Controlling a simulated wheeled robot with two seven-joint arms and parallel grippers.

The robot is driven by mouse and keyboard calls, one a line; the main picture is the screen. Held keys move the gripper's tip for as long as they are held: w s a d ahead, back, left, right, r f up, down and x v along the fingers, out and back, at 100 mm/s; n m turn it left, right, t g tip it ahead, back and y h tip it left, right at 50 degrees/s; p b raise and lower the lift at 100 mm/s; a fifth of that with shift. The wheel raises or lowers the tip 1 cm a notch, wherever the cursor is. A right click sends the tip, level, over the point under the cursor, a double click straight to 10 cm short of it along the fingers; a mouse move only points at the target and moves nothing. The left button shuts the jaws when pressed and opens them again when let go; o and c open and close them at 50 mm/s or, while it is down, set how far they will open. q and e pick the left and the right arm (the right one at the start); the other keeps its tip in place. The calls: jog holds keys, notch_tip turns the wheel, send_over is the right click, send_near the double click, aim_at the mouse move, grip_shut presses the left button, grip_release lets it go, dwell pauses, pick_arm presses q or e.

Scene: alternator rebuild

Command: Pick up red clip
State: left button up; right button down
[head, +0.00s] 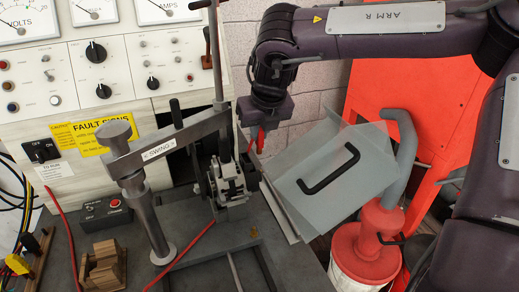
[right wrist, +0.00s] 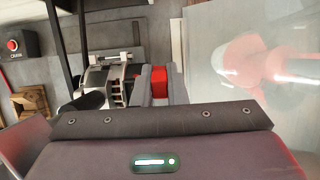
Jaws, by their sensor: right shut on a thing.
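My right gripper (head: 257,128) hangs from the arm coming in at the upper right, beside the upright of the test stand. It is shut on the red clip (head: 261,141), which shows as a small red piece below the jaws. In the right wrist view, the red clip (right wrist: 160,83) sits between the two grey fingers (right wrist: 160,96), with a finger on each side. Its far end is hard to make out. My left gripper is not in view.
The alternator (head: 229,181) sits in the stand just left of the right gripper, under the arm marked SWING (head: 159,150). A clear sheet with a black handle (head: 328,170) and a red-topped container (head: 366,250) stand to the right. A red lead (head: 190,248) crosses the bench.

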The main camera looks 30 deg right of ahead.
notch_tip(320, 180, up, 17)
jog(key=p, duration=0.4)
jog(key=shift+p, duration=0.4)
jog(key=shift+w, duration=0.1)
dwell(0.7)
